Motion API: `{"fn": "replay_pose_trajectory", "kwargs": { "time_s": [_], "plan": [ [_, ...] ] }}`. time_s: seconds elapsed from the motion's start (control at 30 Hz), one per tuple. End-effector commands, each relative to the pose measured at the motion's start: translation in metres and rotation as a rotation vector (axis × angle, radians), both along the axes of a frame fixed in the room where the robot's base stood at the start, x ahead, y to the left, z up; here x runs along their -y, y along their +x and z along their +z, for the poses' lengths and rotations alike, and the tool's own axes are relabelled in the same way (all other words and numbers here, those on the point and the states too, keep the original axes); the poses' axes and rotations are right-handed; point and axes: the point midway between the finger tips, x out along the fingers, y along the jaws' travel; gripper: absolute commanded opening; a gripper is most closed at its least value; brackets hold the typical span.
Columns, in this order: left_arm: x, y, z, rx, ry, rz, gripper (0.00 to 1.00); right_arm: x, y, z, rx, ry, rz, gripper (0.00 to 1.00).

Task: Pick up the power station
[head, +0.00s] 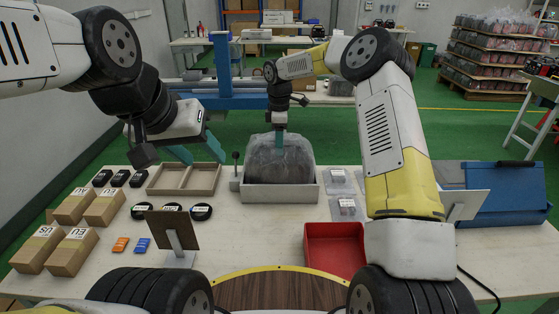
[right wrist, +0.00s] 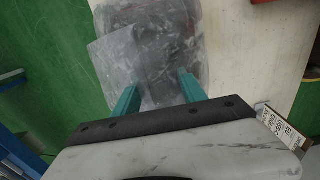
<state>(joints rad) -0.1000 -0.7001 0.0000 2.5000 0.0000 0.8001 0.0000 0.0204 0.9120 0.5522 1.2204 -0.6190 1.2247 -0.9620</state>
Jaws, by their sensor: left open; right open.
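A dark bulky object wrapped in a clear plastic bag, apparently the power station (head: 280,161), sits in a light grey open tray (head: 281,193) at the table's middle. It also shows in the right wrist view (right wrist: 155,50). My right gripper (head: 279,143) is at the top of the bag, its teal fingers pointing down. In the right wrist view the right gripper (right wrist: 158,88) is open, fingers apart with bagged object between and beyond them; contact is unclear. My left gripper (head: 205,158) is open and empty, above the wooden tray at left.
A divided wooden tray (head: 184,180), cardboard boxes (head: 67,252) and black discs (head: 172,208) lie at left. A small brown panel on a stand (head: 172,232) is in front. A red bin (head: 334,249), small bagged parts (head: 346,207) and a blue case (head: 505,193) are at right.

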Motion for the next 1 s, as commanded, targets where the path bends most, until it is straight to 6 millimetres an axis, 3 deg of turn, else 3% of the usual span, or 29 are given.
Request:
{"fn": "replay_pose_trajectory", "kwargs": {
  "time_s": [0.27, 0.53, 1.0],
  "plan": [
    [0.0000, 0.0000, 0.0000, 0.000, 0.000, 0.000, 0.49, 0.0001, 0.0004, -0.0083, 0.002, 0.000, 0.000, 0.49],
    [0.0000, 0.0000, 0.0000, 0.000, 0.000, 0.000, 0.49, 0.0002, 0.0003, -0.0082, 0.002, 0.000, 0.000, 0.00],
    [0.0000, 0.0000, 0.0000, 0.000, 0.000, 0.000, 0.49, 0.0002, 0.0005, -0.0079, 0.003, 0.000, -0.001, 0.00]
  ]
}}
